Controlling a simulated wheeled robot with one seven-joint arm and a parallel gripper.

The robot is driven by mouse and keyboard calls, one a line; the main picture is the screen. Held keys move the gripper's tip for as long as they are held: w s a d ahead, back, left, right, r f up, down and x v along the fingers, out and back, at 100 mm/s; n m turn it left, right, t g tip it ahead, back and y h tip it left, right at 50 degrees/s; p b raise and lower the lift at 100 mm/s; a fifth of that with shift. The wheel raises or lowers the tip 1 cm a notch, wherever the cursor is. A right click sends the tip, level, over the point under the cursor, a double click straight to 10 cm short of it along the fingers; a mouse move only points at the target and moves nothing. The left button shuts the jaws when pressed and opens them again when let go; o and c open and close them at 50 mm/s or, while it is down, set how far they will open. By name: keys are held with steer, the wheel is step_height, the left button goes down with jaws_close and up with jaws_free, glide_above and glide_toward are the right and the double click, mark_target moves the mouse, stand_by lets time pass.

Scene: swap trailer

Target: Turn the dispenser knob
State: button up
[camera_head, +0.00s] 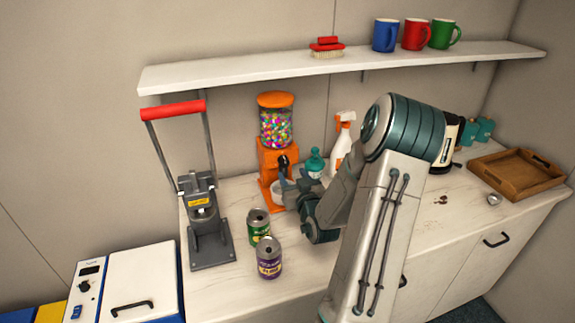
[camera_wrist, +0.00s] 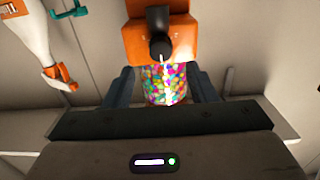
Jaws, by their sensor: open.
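The dispenser (camera_head: 274,158) is an orange machine with a clear globe of colourful candies, standing on the counter against the back wall. In the wrist view it appears upside down, with its orange body (camera_wrist: 190,38) at the top and the candy globe (camera_wrist: 166,88) below. The dark round knob (camera_wrist: 160,47) faces the wrist camera. My gripper (camera_wrist: 160,76) is open, its two dark fingers spread left and right with nothing visibly held. The knob shows centred between them sideways, beyond the tips. In the head view my gripper (camera_head: 287,184) is close in front of the dispenser, partly hiding its lower front.
A lever press with red handle (camera_head: 173,110) stands left. A green can (camera_head: 258,227) and a purple can (camera_head: 269,258) stand near my wrist. A teal bottle (camera_head: 315,163) and a spray bottle (camera_head: 342,140) are right of the dispenser. A shelf (camera_head: 300,66) hangs above.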

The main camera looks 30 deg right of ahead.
mark_target(285, 164)
steer(key=p+x, duration=0.1)
steer(key=x, duration=0.4)
steer(key=shift+w, duration=0.45)
steer(key=shift+c, duration=0.2)
steer(key=c, duration=0.9)
